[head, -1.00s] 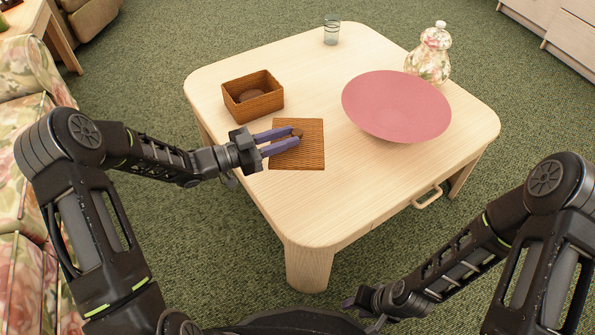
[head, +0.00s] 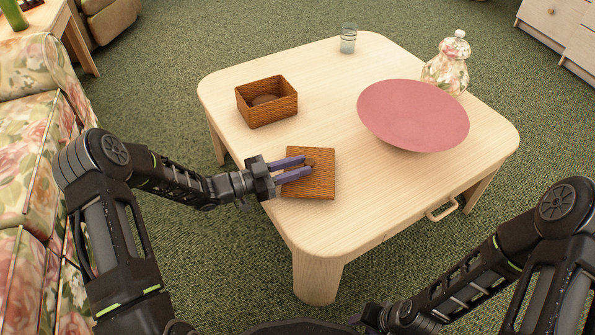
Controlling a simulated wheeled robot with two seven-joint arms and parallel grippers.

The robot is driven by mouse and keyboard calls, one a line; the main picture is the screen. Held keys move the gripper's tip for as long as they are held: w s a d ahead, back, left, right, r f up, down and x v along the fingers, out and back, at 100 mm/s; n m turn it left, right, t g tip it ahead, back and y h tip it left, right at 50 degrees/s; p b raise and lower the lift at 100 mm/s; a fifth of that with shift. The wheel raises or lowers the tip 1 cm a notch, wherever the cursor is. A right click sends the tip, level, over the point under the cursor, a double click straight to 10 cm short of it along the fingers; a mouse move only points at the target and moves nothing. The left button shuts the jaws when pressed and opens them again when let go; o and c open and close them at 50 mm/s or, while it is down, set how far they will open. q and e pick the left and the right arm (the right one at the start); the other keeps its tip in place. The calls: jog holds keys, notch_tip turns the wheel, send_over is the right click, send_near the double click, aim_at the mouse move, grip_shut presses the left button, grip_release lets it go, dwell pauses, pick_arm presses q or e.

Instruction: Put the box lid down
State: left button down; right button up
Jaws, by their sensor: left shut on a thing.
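The box lid (head: 323,187) is a flat, square, brown woven panel with a small round knob. It lies level over the front left part of the table (head: 375,200); I cannot tell if it touches the top. My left gripper (head: 309,165) is shut on the lid's knob, its two purple fingers reaching in from the left. The woven box (head: 268,112) stands open on the table behind the lid, with a round brown thing (head: 264,99) inside. My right gripper (head: 362,319) is low at the bottom edge, off the table; its fingers do not show clearly.
A wide pink bowl (head: 413,115) stands on the right of the table, with a floral lidded jar (head: 447,68) behind it. A glass (head: 348,39) stands at the back. A floral sofa (head: 35,150) is at the left. The table's front middle is clear.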

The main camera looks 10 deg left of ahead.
pick_arm(q)
jog(key=shift+f, duration=0.55)
jog(key=shift+f, duration=0.1)
jog(key=c, duration=1.2)
grip_release()
jog(key=shift+o, duration=0.2)
jog(key=p+v, duration=0.2)
jog(key=v, duration=1)
jog(key=shift+p, duration=0.3)
